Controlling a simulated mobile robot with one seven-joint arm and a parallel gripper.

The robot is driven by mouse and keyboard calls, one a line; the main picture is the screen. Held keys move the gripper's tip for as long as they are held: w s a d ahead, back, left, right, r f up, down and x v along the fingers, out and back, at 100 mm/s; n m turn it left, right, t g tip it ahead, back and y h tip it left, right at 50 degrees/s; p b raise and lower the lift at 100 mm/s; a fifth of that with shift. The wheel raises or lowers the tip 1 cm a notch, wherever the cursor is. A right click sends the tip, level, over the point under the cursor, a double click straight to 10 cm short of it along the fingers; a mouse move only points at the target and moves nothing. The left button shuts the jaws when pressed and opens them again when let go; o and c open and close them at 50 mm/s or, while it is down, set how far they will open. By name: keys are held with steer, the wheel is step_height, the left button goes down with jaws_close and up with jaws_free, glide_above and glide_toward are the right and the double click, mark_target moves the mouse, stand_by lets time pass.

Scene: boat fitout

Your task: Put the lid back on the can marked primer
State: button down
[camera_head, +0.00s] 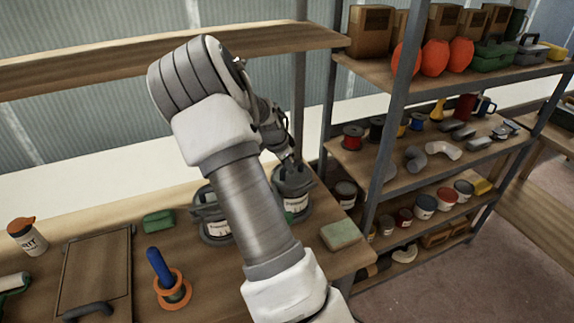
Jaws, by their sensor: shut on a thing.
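Two grey cans with pale labels stand on the wooden workbench. The left can (216,231) is partly hidden behind my arm, and the right can (297,204) stands near the bench's back right corner. The label print is too small to read with certainty, so I cannot tell which is marked primer. My gripper (291,164) points down over the right can, shut on what looks like a dark grey lid (294,180). The lid is at the top of that can; I cannot tell whether it is seated or just above the rim.
A green sponge block (340,234) lies right of the cans, near the bench edge. A green block (158,221), a blue-handled tool in an orange ring (172,289), a board (95,272) and an orange-capped bottle (28,238) are to the left. A loaded shelf rack (400,182) stands right.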

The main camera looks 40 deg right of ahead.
steer(key=shift+f, duration=0.25)
stand_by(0.5)
steer(key=shift+c, duration=1.1)
jaws_free()
steer(key=shift+r+p, duration=2.35)
steer(key=shift+r, duration=1.2)
